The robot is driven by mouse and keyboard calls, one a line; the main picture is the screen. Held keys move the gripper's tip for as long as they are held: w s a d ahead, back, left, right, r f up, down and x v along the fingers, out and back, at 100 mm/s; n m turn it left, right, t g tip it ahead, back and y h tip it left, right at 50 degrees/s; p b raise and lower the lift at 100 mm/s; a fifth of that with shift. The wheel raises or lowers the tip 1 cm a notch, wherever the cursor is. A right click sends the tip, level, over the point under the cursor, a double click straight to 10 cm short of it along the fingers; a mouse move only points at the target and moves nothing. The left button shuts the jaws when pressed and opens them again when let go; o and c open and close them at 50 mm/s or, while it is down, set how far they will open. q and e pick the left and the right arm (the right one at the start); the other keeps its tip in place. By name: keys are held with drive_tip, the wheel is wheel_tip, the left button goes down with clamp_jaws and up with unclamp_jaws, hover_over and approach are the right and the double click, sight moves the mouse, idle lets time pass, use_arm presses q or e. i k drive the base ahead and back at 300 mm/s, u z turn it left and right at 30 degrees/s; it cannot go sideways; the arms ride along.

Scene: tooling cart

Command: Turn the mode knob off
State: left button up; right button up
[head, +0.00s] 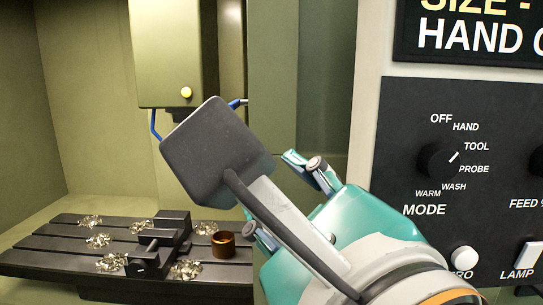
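The mode knob (437,160) is a round black knob on the dark control panel at the right, above the word MODE. Its white pointer mark is on the right side and points up and right, roughly at TOOL. The OFF label (441,118) is above the knob. My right gripper (268,188) comes in from the lower right, left of the knob and apart from it. Its two fingers are spread, with nothing seen between them; a dark box on its mount hides part of the gap. My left gripper is not in view.
A white button (465,258) and a LAMP switch (528,255) sit below the knob. Another knob is cut off at the right edge. At left, the machine's slotted table (60,252) carries a vise (165,236), metal shavings and a copper-coloured ring (223,244).

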sight(439, 162)
drive_tip(key=z, duration=0.05)
drive_tip(key=k, duration=0.25)
drive_tip(key=z, duration=0.7)
